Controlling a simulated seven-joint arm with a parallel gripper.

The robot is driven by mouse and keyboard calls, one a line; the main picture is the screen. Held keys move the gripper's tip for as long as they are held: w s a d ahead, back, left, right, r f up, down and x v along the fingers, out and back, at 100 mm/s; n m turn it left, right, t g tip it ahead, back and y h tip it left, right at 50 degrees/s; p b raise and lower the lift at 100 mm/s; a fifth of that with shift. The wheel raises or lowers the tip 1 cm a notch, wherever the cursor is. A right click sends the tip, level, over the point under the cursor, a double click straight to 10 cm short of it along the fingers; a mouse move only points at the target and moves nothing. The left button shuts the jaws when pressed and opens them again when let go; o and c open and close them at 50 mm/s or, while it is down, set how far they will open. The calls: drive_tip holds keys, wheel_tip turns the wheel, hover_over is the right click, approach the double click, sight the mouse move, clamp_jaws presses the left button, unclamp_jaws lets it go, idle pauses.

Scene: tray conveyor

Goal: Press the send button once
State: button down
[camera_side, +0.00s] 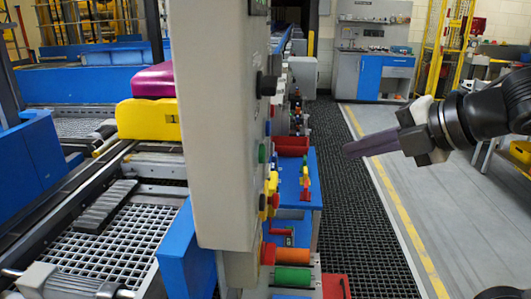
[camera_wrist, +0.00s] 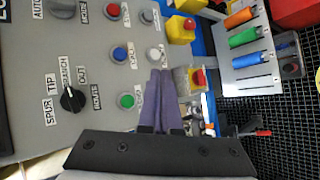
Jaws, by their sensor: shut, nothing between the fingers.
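The grey control panel (camera_wrist: 60,120) fills the left of the wrist view. It bears a green button (camera_wrist: 127,101), a blue button (camera_wrist: 120,54), a white button (camera_wrist: 155,54) and a red button (camera_wrist: 113,10). Their labels are too small to read surely, so I cannot tell which is the send button. My gripper (camera_wrist: 160,73) is shut and empty, its purple fingers pointing toward the panel beside the white button. In the side view the panel (camera_side: 215,130) is seen nearly edge-on, and my gripper (camera_side: 347,151) is to its right, clearly apart from it.
A black selector knob (camera_wrist: 72,98) sits on the panel. A yellow box with a red button (camera_wrist: 198,77) and coloured cylinders (camera_wrist: 243,37) lie to the right. In the side view, a conveyor (camera_side: 110,235) with a yellow block (camera_side: 148,119) stands left of the panel.

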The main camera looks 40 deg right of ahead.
sight(262, 154)
drive_tip(key=a, duration=0.1)
drive_tip(key=a+n+y, duration=0.1)
drive_tip(key=a, duration=0.1)
drive_tip(key=shift+s+f, duration=0.15)
drive_tip(key=shift+s, duration=0.25)
drive_tip(key=w+a, duration=0.6)
drive_tip(key=shift+w+a, duration=0.15)
idle(2.2)
drive_tip(key=shift+w+a, duration=0.25)
drive_tip(key=shift+w, duration=0.05)
drive_tip(key=shift+w+a, duration=0.35)
drive_tip(key=shift+a, duration=0.05)
idle(0.9)
idle(0.3)
drive_tip(key=shift+s+d, duration=0.7)
